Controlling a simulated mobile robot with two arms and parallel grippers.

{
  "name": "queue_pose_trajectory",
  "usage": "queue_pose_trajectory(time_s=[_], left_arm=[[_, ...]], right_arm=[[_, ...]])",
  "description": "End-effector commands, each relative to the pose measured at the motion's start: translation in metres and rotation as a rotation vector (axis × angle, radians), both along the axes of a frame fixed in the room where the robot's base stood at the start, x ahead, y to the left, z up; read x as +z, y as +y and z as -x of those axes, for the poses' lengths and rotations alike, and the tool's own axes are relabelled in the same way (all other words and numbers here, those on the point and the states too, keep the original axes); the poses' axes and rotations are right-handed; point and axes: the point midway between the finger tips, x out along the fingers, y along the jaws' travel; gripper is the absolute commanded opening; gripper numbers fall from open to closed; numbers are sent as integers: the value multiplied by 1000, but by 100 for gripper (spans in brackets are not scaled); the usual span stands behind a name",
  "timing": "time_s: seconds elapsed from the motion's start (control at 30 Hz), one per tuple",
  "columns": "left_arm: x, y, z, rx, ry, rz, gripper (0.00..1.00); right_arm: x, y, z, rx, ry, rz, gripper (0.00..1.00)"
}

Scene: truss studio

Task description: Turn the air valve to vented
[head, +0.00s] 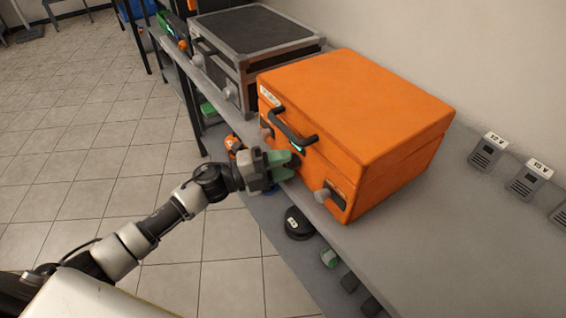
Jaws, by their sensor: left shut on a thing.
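An orange case (355,120) stands shut on the grey shelf, with a dark handle (293,130) and grey latches on its front face. My left gripper (287,164), with green fingertips, is at the front face just below the handle. Its fingers are shut on a small dark part there, most of which they hide; it looks like the air valve, but its setting cannot be read. One grey latch (325,193) shows to the right of the gripper and another (266,132) to the upper left. My right gripper is not in view.
A grey and black case (250,40) stands behind on the same shelf (390,230). Labelled grey units (489,151) are along the wall. The tiled floor (110,130) at left is clear.

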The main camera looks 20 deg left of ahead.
Motion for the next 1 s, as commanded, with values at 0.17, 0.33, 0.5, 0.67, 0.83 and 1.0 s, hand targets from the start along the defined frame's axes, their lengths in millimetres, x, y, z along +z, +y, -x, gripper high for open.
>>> queue_pose_trajectory(time_s=[0.17, 0.33, 0.5, 0.67, 0.83, 1.0], left_arm=[[0, 1, 0, 1, -24, -32, 11], [0, 0, 0, 1, -33, -42, 11], [0, 0, 0, 1, -33, -43, 11], [0, 0, 0, 1, -33, -43, 36], [0, 0, 0, 1, -33, -42, 60], [0, 0, 0, 0, -32, -41, 60]], right_arm=[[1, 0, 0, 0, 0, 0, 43], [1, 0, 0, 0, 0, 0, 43], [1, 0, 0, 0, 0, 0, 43], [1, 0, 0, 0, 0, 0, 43], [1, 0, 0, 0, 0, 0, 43], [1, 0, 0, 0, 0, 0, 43]])
